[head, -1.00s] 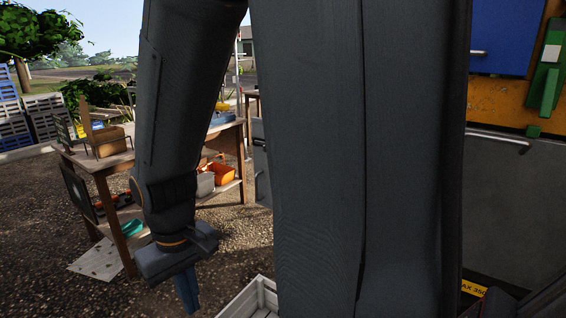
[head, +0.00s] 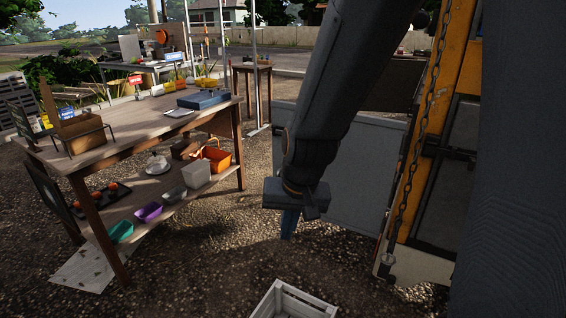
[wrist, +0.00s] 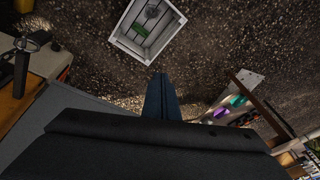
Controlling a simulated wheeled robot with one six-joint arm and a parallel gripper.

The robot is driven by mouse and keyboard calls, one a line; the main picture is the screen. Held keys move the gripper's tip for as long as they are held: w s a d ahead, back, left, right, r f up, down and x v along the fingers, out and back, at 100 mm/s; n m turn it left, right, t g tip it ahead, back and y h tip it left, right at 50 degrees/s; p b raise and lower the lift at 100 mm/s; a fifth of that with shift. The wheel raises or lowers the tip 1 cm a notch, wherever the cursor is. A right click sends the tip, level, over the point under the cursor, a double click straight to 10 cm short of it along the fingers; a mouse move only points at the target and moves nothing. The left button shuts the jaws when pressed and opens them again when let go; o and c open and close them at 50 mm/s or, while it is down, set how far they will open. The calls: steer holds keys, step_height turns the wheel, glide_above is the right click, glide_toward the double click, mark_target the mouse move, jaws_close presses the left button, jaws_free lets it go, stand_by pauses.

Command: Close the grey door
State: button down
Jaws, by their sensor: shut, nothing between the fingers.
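The grey door (head: 350,165) stands open in the head view, swung out from the side of the orange truck. My forearm covers part of its left side. My gripper (head: 288,224) hangs pointing down in front of the door's lower left part, above the gravel. Its blue fingers are shut and empty. I cannot tell whether it touches the door. In the wrist view the fingers (wrist: 160,97) are together, and a grey panel (wrist: 62,118), likely the door, lies to their left.
The orange truck frame (head: 443,110) with a hanging chain (head: 414,130) stands at right. A wooden table (head: 140,140) with bins on its lower shelf stands at left. A white crate (head: 285,300) sits on the gravel at the bottom. Gravel between table and door is open.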

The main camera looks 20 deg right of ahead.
steer(key=w+a+f+m+t+h+b, duration=0.1)
steer(key=w+a+m+t, duration=0.25)
steer(key=w, duration=0.55)
steer(key=w+a+f+m+t+b, duration=0.1)
steer(key=w+a+m+t+b, duration=0.2)
steer(key=w, duration=0.7)
steer(key=m+t+h+b, duration=0.35)
steer(key=m+h, duration=0.95)
steer(key=m, duration=0.5)
glide_toward(280, 158)
steer(key=p+x, duration=0.1)
steer(key=x, duration=0.5)
steer(key=shift+w+d+p, duration=0.15)
steer(key=shift+w+p, duration=0.05)
steer(key=shift+p, duration=0.2)
